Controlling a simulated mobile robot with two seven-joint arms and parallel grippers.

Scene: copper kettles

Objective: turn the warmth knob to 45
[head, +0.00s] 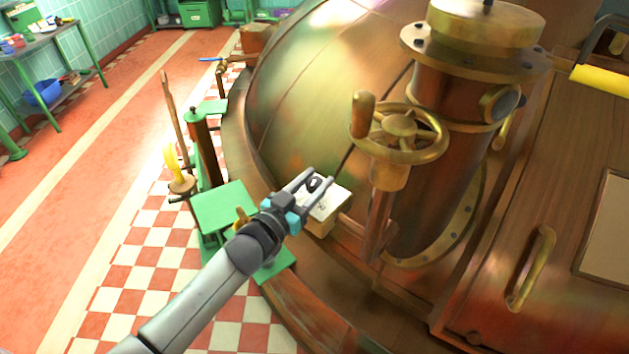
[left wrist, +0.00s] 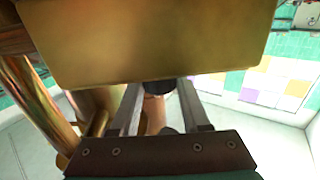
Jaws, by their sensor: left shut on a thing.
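The black warmth knob (head: 314,184) sits on a white dial face (head: 328,204) of a small brass box on the copper kettle's side. My left gripper (head: 319,177) reaches in from the lower left, with a finger on each side of the knob, shut on it. In the left wrist view, the dark knob (left wrist: 158,87) shows between the fingertips (left wrist: 159,93), under the brass box (left wrist: 150,45). The dial marks and the knob's pointer are too small to read. My right gripper is not in view.
A brass handwheel (head: 400,130) on a thick copper pipe stands right of the dial. A green stand (head: 225,208) and posts are close to the left of my arm. The copper dome (head: 300,85) rises behind. The red floor (head: 110,110) farther left is clear.

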